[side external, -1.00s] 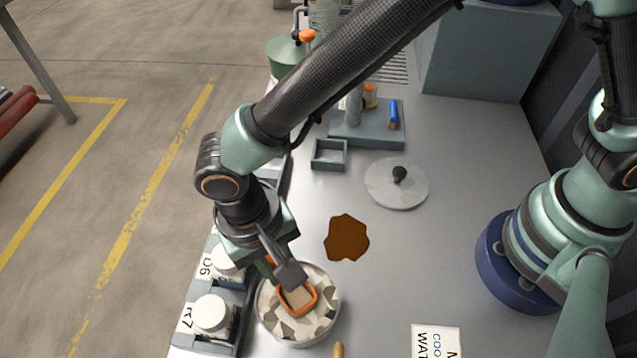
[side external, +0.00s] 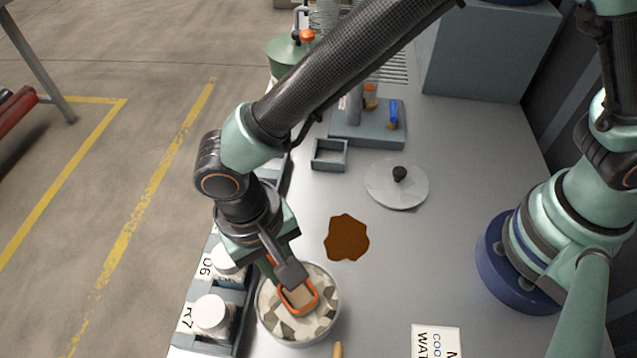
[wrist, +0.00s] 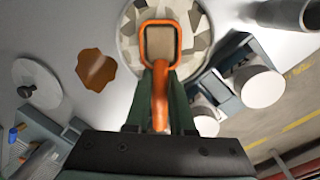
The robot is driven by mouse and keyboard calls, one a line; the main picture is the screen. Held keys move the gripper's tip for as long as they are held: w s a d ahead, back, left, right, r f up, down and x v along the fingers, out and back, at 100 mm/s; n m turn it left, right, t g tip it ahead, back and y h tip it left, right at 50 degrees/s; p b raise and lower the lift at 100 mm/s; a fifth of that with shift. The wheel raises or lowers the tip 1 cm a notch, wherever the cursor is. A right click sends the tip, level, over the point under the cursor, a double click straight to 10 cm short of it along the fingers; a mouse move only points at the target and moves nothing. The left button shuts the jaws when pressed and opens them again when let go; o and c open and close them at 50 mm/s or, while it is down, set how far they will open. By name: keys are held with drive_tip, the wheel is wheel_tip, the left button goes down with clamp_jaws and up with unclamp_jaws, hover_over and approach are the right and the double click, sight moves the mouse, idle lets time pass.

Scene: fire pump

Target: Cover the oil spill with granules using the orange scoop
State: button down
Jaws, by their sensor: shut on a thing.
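The brown oil spill (side external: 347,238) lies bare on the grey bench top, up and right of the granule tub; it also shows in the wrist view (wrist: 96,69). The round tub (side external: 325,324) holds pale, angular-patterned granules. My gripper (side external: 283,276) is shut on the handle of the orange scoop (side external: 299,297). The scoop's square head is over the tub and holds tan material. In the wrist view the scoop (wrist: 160,43) points away from my gripper (wrist: 160,115), its handle between the fingers. I cannot tell whether the head touches the granules.
White-lidded jars (side external: 212,314) stand in a rack along the bench's left edge. A clear round lid (side external: 397,184) with a dark knob lies beyond the spill. A small open tray (side external: 329,155) and a grey stand (side external: 367,130) are farther back. A white printed card (side external: 436,342) lies at front right.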

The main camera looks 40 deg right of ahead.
drive_tip(key=shift+r, duration=3.4)
drive_tip(key=w+d+r+m, duration=0.1)
drive_tip(key=w+d+r, duration=0.1)
drive_tip(key=w+d, duration=0.45)
drive_tip(key=w+d+r+m, duration=0.1)
drive_tip(key=w+d+r, duration=0.2)
drive_tip(key=w+d, duration=0.4)
drive_tip(key=d+r+m, duration=0.1)
drive_tip(key=d+r, duration=0.1)
drive_tip(key=d, duration=0.8)
drive_tip(key=w+d+r+m+y, duration=0.1)
drive_tip(key=d+r, duration=0.1)
drive_tip(key=d, duration=0.8)
drive_tip(key=shift+d, duration=0.35)
drive_tip(key=shift+w, duration=0.1)
